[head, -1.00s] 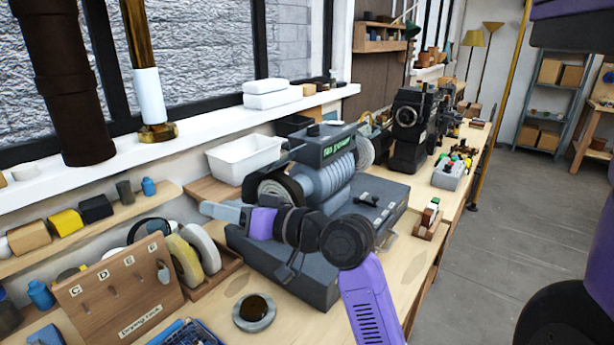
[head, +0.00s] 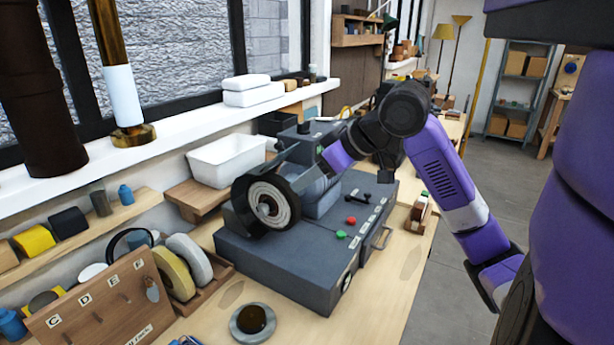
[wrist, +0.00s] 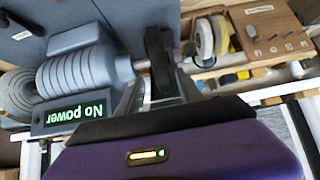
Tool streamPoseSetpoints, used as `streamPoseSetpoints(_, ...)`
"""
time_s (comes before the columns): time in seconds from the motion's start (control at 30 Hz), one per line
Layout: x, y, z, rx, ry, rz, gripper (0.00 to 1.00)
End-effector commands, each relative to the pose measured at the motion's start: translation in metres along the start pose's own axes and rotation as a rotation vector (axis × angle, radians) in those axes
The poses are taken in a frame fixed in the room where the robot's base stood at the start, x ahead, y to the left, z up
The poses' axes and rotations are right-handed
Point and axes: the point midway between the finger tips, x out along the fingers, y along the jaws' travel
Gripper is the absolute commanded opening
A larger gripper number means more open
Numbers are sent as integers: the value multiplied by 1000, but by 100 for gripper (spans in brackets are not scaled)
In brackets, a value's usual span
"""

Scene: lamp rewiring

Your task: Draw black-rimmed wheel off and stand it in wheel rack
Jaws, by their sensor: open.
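The black-rimmed wheel (head: 267,205) sits on the left end of the grey bench grinder (head: 270,272), its pale face towards the head camera. In the wrist view the wheel (wrist: 159,50) shows edge-on at the end of the grinder's shaft. My gripper (head: 279,174) is open at the wheel's upper right side, reaching from behind. In the wrist view its fingers (wrist: 158,82) lie either side of the wheel's near edge; contact cannot be told. The wooden wheel rack (head: 208,291) stands left of the grinder, holding a yellow wheel (head: 172,272) and a pale grey wheel (head: 190,259).
The grinder's display (wrist: 78,113) reads "No power". A round dish (head: 239,330) lies on the bench before the grinder. A white bin (head: 225,160) is behind it. Bare bench lies right of the dish.

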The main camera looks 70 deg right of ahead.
Motion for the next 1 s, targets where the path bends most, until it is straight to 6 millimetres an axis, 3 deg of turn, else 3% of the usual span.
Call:
streamPoseSetpoints(0.6, 57, -1, 0, -1, 3, -2, 44)
streamPoseSetpoints(1.0, 72, -1, -1, 0, 3, -1, 44)
